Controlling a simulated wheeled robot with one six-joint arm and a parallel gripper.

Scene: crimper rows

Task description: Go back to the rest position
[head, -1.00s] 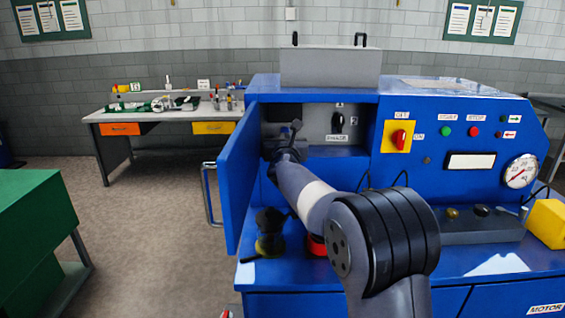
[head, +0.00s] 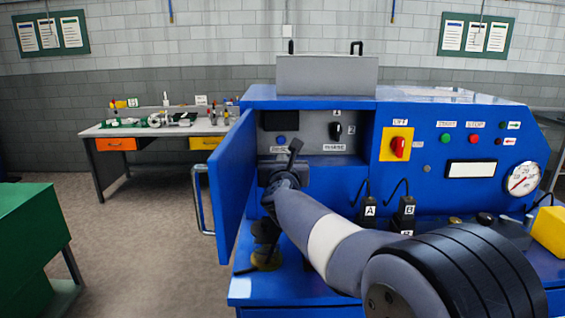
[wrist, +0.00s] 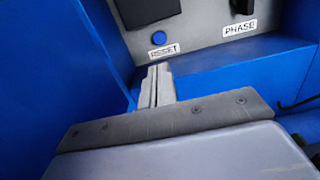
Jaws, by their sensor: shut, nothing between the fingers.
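My gripper (head: 294,148) is at the front of the open cabinet compartment of the blue machine, with its wrist below it. Its fingers are together and hold nothing; they also show in the wrist view (wrist: 156,86), pointing toward the grey panel just below the RESET label. The blue RESET button (wrist: 159,39) is above the fingertips, with a gap between them. It also shows in the head view (head: 281,140). The black PHASE switch (head: 335,131) is to the right of the gripper. My arm reaches in from the lower right.
The open blue door (head: 232,178) stands close on the left of my arm. Plugs A (head: 369,207) and B (head: 406,208) stand on the ledge to the right. A dark and yellow object (head: 266,258) is below my wrist. A green cabinet (head: 35,235) is at the left; floor between is clear.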

